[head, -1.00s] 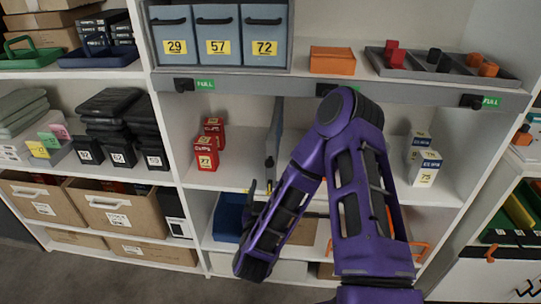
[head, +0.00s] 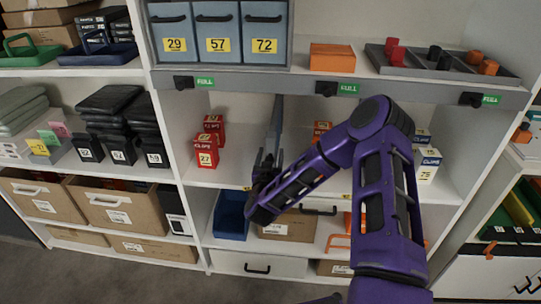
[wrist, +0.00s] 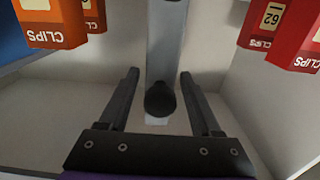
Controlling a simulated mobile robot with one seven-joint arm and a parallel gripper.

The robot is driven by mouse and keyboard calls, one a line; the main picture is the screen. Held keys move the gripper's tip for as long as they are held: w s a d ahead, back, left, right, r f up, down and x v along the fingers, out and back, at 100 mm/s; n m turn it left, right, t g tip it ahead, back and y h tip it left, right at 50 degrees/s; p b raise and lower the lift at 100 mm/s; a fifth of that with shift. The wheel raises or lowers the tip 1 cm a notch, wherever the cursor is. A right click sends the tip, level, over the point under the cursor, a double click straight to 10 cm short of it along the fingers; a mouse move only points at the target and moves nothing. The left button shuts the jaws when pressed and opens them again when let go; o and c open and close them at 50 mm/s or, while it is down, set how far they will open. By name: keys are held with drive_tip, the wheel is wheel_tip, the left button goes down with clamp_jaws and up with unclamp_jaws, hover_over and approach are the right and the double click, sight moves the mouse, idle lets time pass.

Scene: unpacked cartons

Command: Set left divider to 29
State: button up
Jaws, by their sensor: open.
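The left divider (head: 276,120) is a thin grey upright panel in the middle shelf bay, between red clip boxes (head: 206,150) on its left and orange clip boxes (head: 321,130) on its right. It also shows in the wrist view (wrist: 166,40), with a round black knob (wrist: 160,100) at its front end. My gripper (head: 268,158) is at the divider's lower front. In the wrist view my gripper (wrist: 159,75) is open, one finger on each side of the knob, with gaps visible. The knob is hard to make out in the head view.
Blue bins labelled 29, 57 and 72 (head: 217,30) stand above. Black knobs with green FULL tags line the grey rail (head: 420,93). White-and-blue clip boxes (head: 428,165) stand at the right. A blue tray (head: 231,228) and a cardboard box (head: 288,228) sit below.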

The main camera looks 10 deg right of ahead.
drive_tip(key=shift+c, duration=0.2)
clamp_jaws()
idle(1.1)
